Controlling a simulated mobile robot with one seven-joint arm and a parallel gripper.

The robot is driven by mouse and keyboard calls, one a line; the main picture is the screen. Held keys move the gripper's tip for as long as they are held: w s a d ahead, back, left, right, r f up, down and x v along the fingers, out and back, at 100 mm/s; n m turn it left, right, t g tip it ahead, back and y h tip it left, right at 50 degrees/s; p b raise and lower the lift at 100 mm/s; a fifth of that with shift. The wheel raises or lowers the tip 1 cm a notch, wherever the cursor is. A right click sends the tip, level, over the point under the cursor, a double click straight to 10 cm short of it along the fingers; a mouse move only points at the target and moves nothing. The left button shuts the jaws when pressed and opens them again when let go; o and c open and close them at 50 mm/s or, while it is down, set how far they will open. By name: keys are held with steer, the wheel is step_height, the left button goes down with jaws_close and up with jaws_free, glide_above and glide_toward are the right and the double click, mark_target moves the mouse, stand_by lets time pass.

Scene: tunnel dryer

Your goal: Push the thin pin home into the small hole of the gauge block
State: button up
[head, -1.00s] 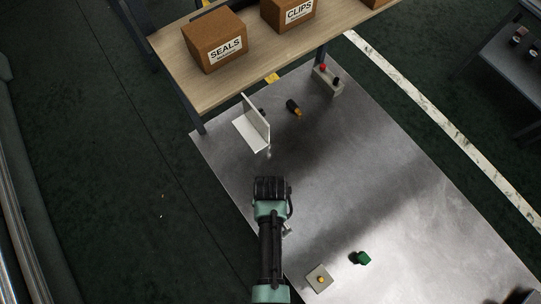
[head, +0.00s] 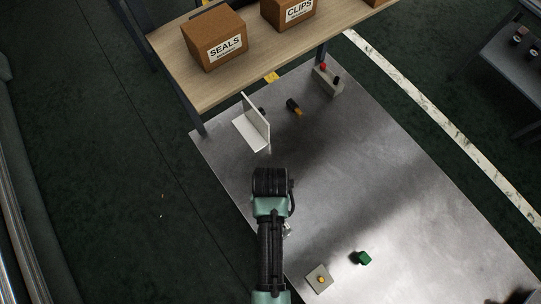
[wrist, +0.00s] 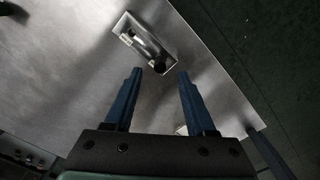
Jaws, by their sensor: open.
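A grey metal block (wrist: 138,30), seemingly the gauge block, lies on the steel table just beyond my fingertips in the wrist view. A small pale piece and a dark round end (wrist: 160,66) show on it. I cannot tell which is the thin pin or how deep it sits, and the small hole cannot be made out. My gripper (wrist: 158,75) is open, with two blue fingers apart and nothing between them. In the head view my arm hides most of the block.
A white angled bracket (head: 252,128) stands ahead of my arm. A block with red and black knobs (head: 327,82), a black-yellow piece (head: 294,107), a green piece (head: 362,258) and a block with a yellow knob (head: 319,278) are on the table. The table's right middle is clear.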

step_height(320, 180, up, 8)
steer(key=shift+b, duration=0.45)
steer(key=shift+r, duration=0.1)
stand_by(0.3)
